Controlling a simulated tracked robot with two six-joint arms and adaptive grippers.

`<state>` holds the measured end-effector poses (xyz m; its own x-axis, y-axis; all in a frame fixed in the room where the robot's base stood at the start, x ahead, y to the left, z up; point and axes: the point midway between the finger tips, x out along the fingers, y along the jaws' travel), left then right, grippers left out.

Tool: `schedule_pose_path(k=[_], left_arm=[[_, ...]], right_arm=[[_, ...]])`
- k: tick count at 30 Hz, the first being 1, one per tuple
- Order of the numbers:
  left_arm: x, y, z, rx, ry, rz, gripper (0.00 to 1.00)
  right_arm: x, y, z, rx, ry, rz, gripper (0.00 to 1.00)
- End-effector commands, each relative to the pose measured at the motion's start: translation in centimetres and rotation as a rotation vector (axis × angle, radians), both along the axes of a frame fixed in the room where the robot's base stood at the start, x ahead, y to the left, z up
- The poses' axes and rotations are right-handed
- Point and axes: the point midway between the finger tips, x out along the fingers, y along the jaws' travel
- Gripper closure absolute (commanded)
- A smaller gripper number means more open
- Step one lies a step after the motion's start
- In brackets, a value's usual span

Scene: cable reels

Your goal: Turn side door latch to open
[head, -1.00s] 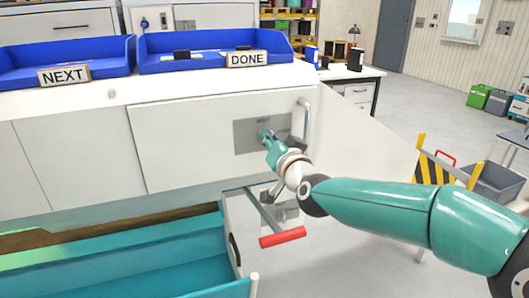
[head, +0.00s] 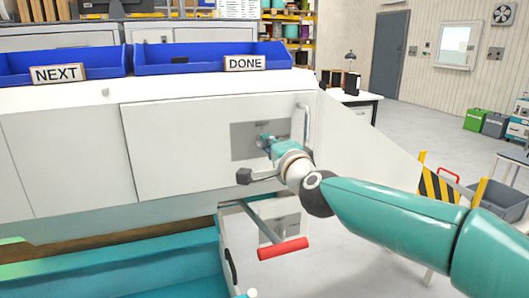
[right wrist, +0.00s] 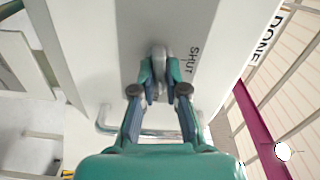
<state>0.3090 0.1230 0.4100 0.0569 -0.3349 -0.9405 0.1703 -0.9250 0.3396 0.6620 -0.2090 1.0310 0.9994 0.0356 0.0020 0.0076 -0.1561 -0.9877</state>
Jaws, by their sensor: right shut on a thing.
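The white side door (head: 165,145) is flat in the machine's front, and a grey latch plate (head: 240,142) sits near its right end. My right gripper (head: 264,142) is at the plate, shut on the latch. In the right wrist view my right gripper (right wrist: 161,85) has its two fingers on either side of the grey latch handle (right wrist: 159,55). The word SHUT is printed on the plate beside the handle. In the head view the gripper hides most of the latch, so its exact angle is unclear. My left gripper is not in view.
A metal grab handle (head: 304,122) stands right of the plate, close to my wrist. Below is a red-handled lever (head: 283,248). Blue trays, with NEXT (head: 60,74) and DONE (head: 245,63) signs, stand on top. Open floor lies right, with a grey bin (head: 497,200).

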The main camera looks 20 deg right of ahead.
Motion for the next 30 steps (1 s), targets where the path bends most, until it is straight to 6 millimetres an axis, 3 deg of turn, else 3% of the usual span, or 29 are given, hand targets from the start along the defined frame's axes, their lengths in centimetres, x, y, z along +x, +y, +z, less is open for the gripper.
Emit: schedule_pose_path(k=[10, 26, 27, 30], left_arm=[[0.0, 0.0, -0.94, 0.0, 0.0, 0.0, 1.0], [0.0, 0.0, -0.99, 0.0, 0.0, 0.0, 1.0], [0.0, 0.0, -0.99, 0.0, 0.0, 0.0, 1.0], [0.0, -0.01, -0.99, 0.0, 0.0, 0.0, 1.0]], right_arm=[[0.07, 0.03, -0.26, 0.15, 0.007, 0.001, 1.0], [0.07, 0.0, -0.24, 0.175, 0.01, 0.0, 1.0], [0.07, 0.0, -0.25, 0.175, 0.01, 0.0, 0.81], [0.07, -0.01, -0.24, 0.174, 0.009, 0.0, 0.64]])
